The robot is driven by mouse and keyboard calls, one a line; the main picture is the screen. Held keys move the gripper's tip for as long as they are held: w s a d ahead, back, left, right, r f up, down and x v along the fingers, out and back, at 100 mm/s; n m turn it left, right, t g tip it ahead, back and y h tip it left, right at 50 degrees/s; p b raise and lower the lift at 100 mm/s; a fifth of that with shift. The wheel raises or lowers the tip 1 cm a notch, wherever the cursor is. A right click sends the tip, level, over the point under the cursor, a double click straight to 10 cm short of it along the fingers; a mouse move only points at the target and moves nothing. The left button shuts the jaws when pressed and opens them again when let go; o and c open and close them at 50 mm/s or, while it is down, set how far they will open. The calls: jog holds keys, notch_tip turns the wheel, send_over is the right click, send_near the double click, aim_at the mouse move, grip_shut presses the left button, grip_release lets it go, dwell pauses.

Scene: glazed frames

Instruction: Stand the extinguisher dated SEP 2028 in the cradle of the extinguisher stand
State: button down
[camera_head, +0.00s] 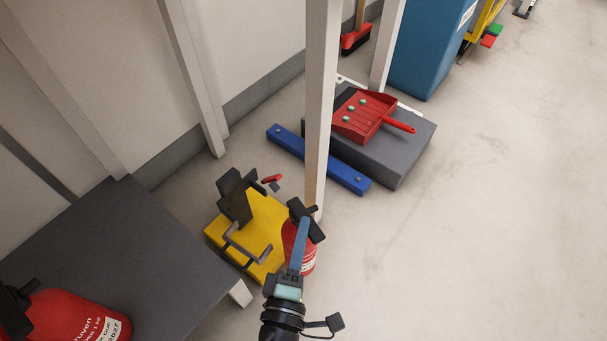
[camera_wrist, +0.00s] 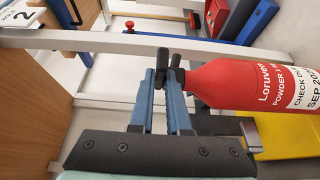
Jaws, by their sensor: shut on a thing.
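The red extinguisher (camera_head: 309,262) with a black head hangs roughly upright at the right edge of the yellow extinguisher stand. In the wrist view, this extinguisher (camera_wrist: 235,86) shows a white label with "CHECK D…" and "SEP 20", its last digits cut off. My gripper (camera_head: 302,228) is shut on its black head, and its blue fingers (camera_wrist: 164,92) show there too. The stand (camera_head: 262,215) has a black upright post and a grey cradle bracket (camera_head: 247,247). The cradle looks empty. I cannot tell whether the extinguisher's base touches anything.
Another red extinguisher (camera_head: 75,315), marked 2027, lies on a dark grey surface (camera_head: 120,240) at left. A pale post (camera_head: 320,110) rises just behind the held extinguisher. A blue bar (camera_head: 345,177) and a grey platform (camera_head: 400,160) with a red dustpan (camera_head: 365,120) lie beyond. Floor is clear at right.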

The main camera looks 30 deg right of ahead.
jog(key=w+a+b, duration=0.2)
jog(key=w+b, duration=0.1)
jog(key=w, duration=0.4)
jog(key=w+a+f+b, duration=0.1)
jog(key=w+a+b, duration=0.2)
jog(key=w, duration=0.4)
jog(key=shift+w+a+f, duration=0.15)
jog(key=shift+w+a, duration=0.05)
jog(key=shift+w, duration=0.2)
dwell(0.9)
jog(key=shift+f+b, duration=0.7)
jog(key=shift+b, duration=0.05)
dwell(1.6)
jog(key=c, duration=1)
grip_release()
jog(key=shift+o, duration=1)
jog(key=shift+f, duration=0.2)
